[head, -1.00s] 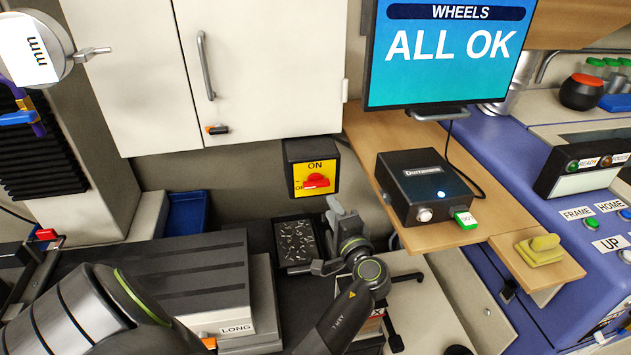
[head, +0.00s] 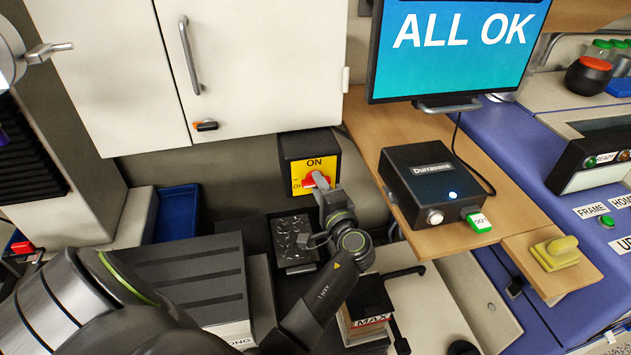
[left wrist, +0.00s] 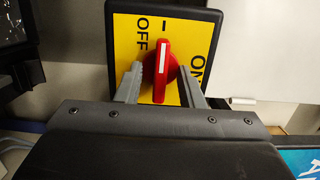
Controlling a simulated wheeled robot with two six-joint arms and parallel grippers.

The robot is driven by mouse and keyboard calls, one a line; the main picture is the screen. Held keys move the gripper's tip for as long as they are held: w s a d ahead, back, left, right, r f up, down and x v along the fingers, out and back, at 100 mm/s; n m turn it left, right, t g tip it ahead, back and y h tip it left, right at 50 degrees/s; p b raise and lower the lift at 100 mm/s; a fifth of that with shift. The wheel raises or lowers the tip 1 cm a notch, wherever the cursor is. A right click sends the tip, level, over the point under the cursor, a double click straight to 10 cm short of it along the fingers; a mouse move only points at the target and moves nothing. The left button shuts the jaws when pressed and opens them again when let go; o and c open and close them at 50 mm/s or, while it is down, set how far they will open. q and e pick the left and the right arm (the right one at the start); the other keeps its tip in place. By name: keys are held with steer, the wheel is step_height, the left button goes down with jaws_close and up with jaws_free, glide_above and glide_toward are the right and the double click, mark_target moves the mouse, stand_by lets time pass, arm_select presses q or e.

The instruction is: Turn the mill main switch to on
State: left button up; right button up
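The mill main switch is a dark box with a yellow plate (head: 298,171) and a red knob (head: 311,180), on the wall below the cabinet. ON is at the top of the plate, and OFF is at the lower left, partly hidden. In the left wrist view, the red knob's (left wrist: 160,72) white line points at the short mark beside OFF, not at ON. My left gripper (head: 322,186) is at the switch. Its fingers (left wrist: 160,84) are open, one on each side of the knob, with gaps visible. My right gripper is not in view.
The white cabinet (head: 245,60) is above the switch. A dark tray (head: 295,241) lies below it. A black box (head: 432,181) with a green tag stands on the wooden shelf (head: 370,125) to the right, below a monitor (head: 455,45).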

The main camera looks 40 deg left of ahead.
arm_select(q)
steer(key=c, duration=0.3)
jaws_close()
steer(key=shift+m+t+p, duration=0.3)
steer(key=shift+m+p, duration=0.8)
steer(key=shift+m, duration=1.3)
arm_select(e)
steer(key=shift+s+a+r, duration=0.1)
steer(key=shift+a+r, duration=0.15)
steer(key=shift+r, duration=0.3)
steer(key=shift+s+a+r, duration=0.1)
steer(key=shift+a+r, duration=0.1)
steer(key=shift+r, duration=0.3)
arm_select(q)
steer(key=shift+y, duration=0.3)
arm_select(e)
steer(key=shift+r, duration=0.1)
arm_select(q)
steer(key=m+p, duration=0.2)
steer(key=m, duration=0.3)
steer(key=shift+t, duration=0.4)
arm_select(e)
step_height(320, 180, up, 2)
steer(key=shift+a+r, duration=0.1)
arm_select(q)
steer(key=shift+s, duration=0.1)
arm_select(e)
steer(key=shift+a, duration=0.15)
